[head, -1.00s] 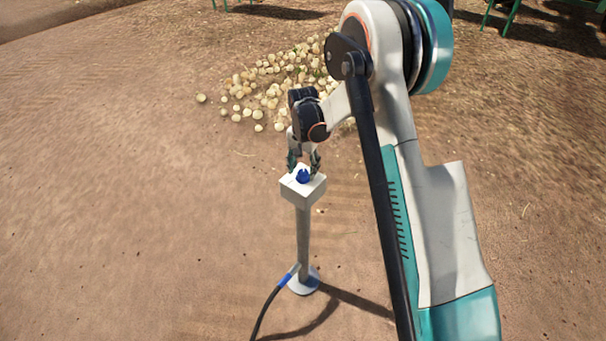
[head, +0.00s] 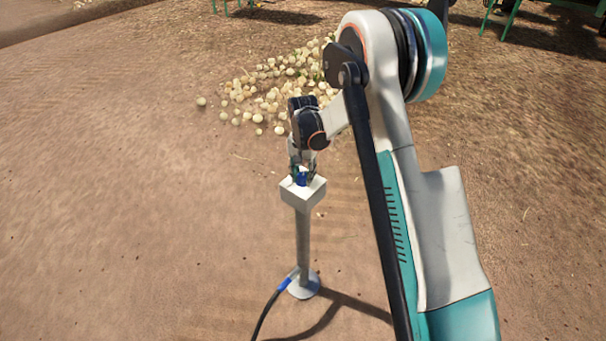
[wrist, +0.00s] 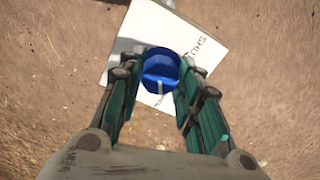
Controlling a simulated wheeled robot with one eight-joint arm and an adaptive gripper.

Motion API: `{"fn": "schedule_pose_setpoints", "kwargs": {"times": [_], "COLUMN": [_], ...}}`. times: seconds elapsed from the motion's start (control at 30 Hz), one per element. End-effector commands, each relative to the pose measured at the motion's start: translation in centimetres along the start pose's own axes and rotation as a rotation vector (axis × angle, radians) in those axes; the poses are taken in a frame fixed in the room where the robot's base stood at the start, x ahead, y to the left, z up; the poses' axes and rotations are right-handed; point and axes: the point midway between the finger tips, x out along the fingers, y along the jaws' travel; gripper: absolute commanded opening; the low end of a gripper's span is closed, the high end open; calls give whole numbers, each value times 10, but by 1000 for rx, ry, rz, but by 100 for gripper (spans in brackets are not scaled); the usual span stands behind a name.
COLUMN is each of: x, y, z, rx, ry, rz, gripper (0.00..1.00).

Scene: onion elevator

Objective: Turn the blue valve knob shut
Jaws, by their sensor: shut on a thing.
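The blue valve knob (head: 301,178) sits on top of a white box (head: 303,193) on a grey post. In the wrist view the round blue knob (wrist: 160,70) shows a raised bar across it and a small white pointer. The white box top (wrist: 182,40) carries dark lettering, partly hidden. My gripper (head: 301,172) points down at the box top. In the wrist view its green fingers (wrist: 160,80) are closed against the left and right sides of the knob.
The grey post (head: 303,245) stands on a round base plate with a dark hose (head: 266,311) attached at its left. A pile of onions (head: 270,90) lies on the ground behind. Bare soil surrounds the post. Green-legged structures stand at the far back.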

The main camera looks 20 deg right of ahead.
Motion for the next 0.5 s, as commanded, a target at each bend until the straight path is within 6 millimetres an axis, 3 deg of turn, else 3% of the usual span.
{"fn": "schedule_pose_setpoints", "kwargs": {"times": [0.27, 0.5], "x": [0, 1], "y": [0, 0], "z": [0, 0], "rx": [-119, -323], "ry": [0, 0], "rz": [0, 0], "gripper": [8, 8]}}
